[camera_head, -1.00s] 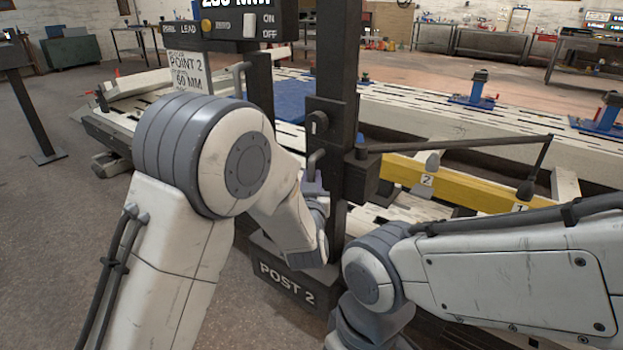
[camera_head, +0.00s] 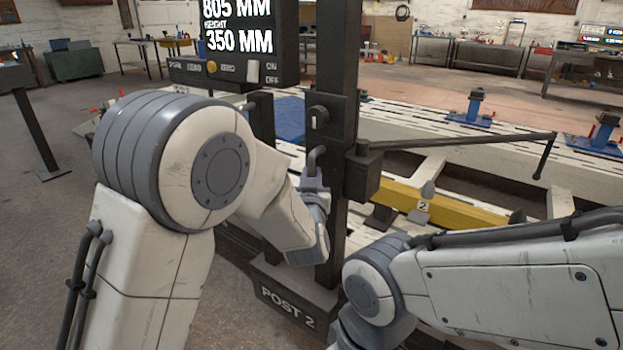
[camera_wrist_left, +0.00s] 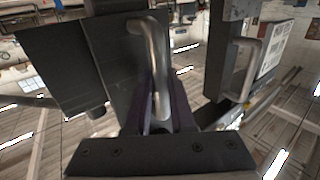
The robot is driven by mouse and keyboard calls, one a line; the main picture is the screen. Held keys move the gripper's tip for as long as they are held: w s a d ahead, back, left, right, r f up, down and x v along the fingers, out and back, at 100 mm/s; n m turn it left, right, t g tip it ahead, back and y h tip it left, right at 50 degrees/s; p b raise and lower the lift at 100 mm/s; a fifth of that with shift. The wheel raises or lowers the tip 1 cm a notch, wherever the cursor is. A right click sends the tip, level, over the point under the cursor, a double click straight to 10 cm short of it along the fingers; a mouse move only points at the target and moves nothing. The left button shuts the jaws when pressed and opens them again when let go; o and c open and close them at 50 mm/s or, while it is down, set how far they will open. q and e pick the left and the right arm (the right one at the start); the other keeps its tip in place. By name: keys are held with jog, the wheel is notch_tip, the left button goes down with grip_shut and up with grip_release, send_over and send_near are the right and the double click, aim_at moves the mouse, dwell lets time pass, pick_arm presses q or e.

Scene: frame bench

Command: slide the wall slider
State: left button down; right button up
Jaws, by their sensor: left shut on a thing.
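The slider (camera_head: 367,172) is a dark block on the upright black post (camera_head: 338,60), with a long thin pointer bar reaching right. Its curved grey handle (camera_head: 316,158) sticks out on the left side of the post. My left gripper (camera_head: 314,185) is at this handle, partly hidden by my own wrist. In the left wrist view the handle (camera_wrist_left: 160,50) runs down between the two fingers of my left gripper (camera_wrist_left: 163,108), which is shut on it. My right arm shows at lower right, but its gripper is out of sight.
A black display box (camera_head: 235,45) on the left reads 805 MM and height 350 MM. The post's foot (camera_head: 288,300) is labelled POST 2. A yellow beam (camera_head: 460,209) with a number 2 tag lies behind the post. Blue stands (camera_head: 473,112) stand on the bench at the back.

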pick_arm(q)
jog(key=shift+f, duration=0.1)
jog(key=c, duration=1)
grip_release()
jog(key=shift+c, duration=0.2)
jog(key=s, duration=1)
jog(key=shift+s+a+p, duration=0.2)
jog(key=shift+s+p, duration=0.05)
jog(key=shift+p, duration=0.15)
jog(key=shift+f, duration=0.1)
